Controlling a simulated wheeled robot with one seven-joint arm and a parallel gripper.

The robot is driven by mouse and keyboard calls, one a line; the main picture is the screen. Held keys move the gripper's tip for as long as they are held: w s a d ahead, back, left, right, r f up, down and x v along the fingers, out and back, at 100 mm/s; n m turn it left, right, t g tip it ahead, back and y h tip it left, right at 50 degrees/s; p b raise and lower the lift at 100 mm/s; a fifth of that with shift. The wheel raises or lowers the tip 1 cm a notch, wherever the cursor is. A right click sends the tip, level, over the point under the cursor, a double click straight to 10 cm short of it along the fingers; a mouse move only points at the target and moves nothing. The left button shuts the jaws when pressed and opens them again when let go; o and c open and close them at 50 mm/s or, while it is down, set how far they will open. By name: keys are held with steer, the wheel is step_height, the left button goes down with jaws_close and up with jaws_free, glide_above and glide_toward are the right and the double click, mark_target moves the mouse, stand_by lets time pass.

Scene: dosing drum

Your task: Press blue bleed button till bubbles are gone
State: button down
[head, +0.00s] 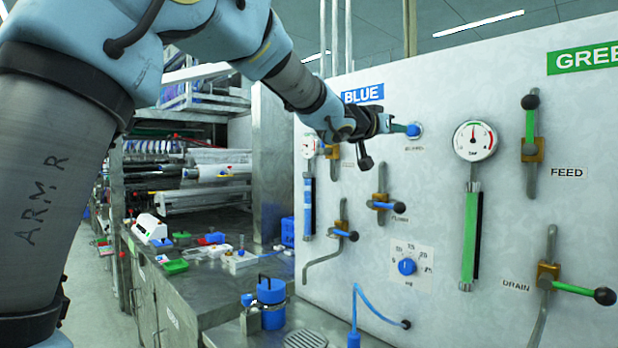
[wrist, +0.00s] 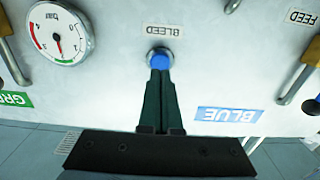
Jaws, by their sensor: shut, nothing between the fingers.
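The blue bleed button (head: 414,130) sits in a pale round collar on the white panel, right of the BLUE sign (head: 362,93). It also shows in the wrist view (wrist: 160,60), beside the BLEED label (wrist: 162,31). My gripper (head: 403,128) is shut and empty, its tips right at the button. In the wrist view the closed dark green fingers (wrist: 159,76) meet or overlap the button's edge; I cannot tell whether it is pushed in.
A blue-side gauge (head: 308,147) sits above the tube. Blue lever handles (head: 386,205) and a blue dial (head: 407,266) are below my gripper. The green side has a gauge (head: 475,141) and a tube (head: 470,236).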

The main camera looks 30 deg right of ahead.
mark_target(410, 130)
steer(key=shift+w+d, duration=0.1)
steer(key=shift+d, duration=0.15)
steer(key=shift+w+d, duration=0.1)
steer(key=shift+d, duration=0.25)
steer(key=shift+d+p, duration=0.35)
steer(key=shift+p, duration=0.05)
steer(key=shift+p+x, duration=0.4)
steer(key=shift+x, duration=0.6)
steer(key=shift+a, duration=0.15)
steer(key=shift+v, duration=0.8)
steer(key=shift+w+d, duration=0.1)
steer(key=shift+d, duration=0.15)
steer(key=shift+w+d, duration=0.1)
steer(key=shift+d, duration=0.25)
